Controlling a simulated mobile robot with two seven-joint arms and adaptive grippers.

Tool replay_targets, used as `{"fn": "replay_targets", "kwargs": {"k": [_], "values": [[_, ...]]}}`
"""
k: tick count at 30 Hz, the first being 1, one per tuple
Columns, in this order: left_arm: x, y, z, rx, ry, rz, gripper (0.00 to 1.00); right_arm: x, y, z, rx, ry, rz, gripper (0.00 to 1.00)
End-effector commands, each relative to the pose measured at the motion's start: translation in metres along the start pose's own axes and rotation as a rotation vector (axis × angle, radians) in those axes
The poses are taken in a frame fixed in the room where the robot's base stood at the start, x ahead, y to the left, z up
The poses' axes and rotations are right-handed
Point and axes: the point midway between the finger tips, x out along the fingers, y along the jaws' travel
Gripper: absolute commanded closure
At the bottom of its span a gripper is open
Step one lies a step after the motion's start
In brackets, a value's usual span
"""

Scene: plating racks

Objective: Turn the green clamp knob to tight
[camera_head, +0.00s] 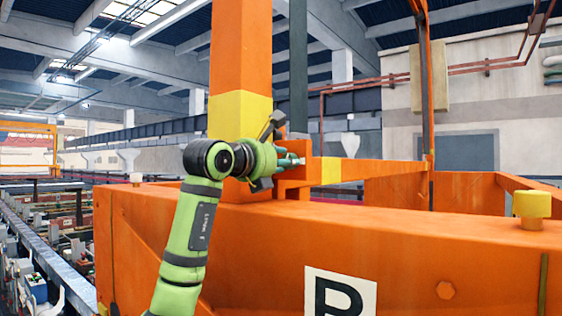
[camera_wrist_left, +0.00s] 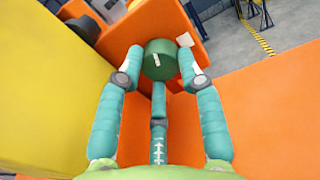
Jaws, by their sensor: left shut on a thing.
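The green clamp knob (camera_wrist_left: 166,71) is a round, dark green disc on an orange bracket (camera_wrist_left: 178,22). It shows in the left wrist view, with a short whitish mark on its face that runs nearly up and down in the picture, slightly tilted. My left gripper (camera_wrist_left: 166,57) has teal fingers on both sides of the knob and a third finger below it, shut on it. In the head view the left gripper (camera_head: 291,161) reaches the orange bracket beside the post; the knob itself is hidden there by the fingers. My right gripper is not in view.
A tall orange post (camera_head: 240,50) with a yellow band stands just behind my left wrist. A large orange beam (camera_head: 230,235) with a "P" sign (camera_head: 340,291) lies in front. A yellow cap (camera_head: 531,206) stands at right.

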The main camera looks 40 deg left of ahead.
Motion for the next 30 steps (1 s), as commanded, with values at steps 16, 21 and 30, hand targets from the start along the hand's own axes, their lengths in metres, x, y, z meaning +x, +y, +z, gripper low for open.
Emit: {"fn": "replay_targets", "kwargs": {"k": [16, 21, 30], "values": [[-0.0034, 0.0012, 0.0060, 0.465, -0.046, 0.010, 0.96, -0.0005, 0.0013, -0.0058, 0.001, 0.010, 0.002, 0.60], [-0.0033, 0.0006, 0.0055, 0.627, -0.055, 0.012, 0.96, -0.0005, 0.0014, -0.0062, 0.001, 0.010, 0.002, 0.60], [-0.0032, 0.0003, 0.0048, 0.903, -0.072, 0.015, 0.96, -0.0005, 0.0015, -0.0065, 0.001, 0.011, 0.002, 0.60]]}}
